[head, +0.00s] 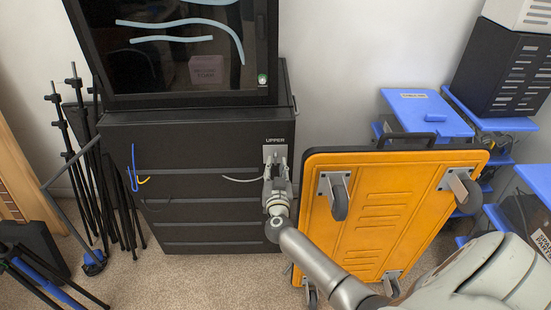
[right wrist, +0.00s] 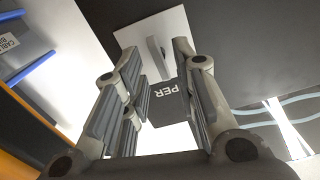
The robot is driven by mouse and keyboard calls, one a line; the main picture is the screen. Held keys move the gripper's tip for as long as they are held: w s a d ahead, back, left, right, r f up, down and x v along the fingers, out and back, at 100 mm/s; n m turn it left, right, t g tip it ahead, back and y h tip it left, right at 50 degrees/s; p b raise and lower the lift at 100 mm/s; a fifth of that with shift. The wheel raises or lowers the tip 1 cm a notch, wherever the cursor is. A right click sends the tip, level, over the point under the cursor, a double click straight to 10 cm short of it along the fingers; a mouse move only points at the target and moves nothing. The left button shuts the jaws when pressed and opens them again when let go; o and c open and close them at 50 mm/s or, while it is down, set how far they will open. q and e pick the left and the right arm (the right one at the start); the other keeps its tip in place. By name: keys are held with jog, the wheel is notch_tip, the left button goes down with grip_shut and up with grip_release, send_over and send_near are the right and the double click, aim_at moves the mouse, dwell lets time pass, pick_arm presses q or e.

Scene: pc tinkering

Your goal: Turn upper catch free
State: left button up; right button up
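The upper catch is a grey lever (right wrist: 157,56) on a pale square plate (right wrist: 140,38), beside a dark label of which "PER" is readable. In the head view the plate (head: 275,153) sits under the word "UPPER" at the upper right of a black drawer cabinet (head: 190,178). My right gripper (head: 277,166) is at the plate and covers much of the catch. In the right wrist view its fingers (right wrist: 156,62) are apart, with the lever showing in the gap between their tips. I cannot tell whether they touch it. My left gripper is not in view.
An orange cart (head: 385,215) with castors stands upright to the right of the cabinet, close to my right arm. A glass-fronted black case (head: 175,75) sits on top of the cabinet. Black stands (head: 75,150) lean at the left. Blue shelving (head: 430,115) is at the right.

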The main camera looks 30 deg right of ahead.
aim_at(275, 158)
jog(key=shift+w+d, duration=0.1)
jog(key=shift+x, duration=1.25)
grip_shut()
jog(key=n+p, duration=1)
jog(key=n, duration=0.3)
jog(key=shift+n+p, duration=0.4)
grip_release()
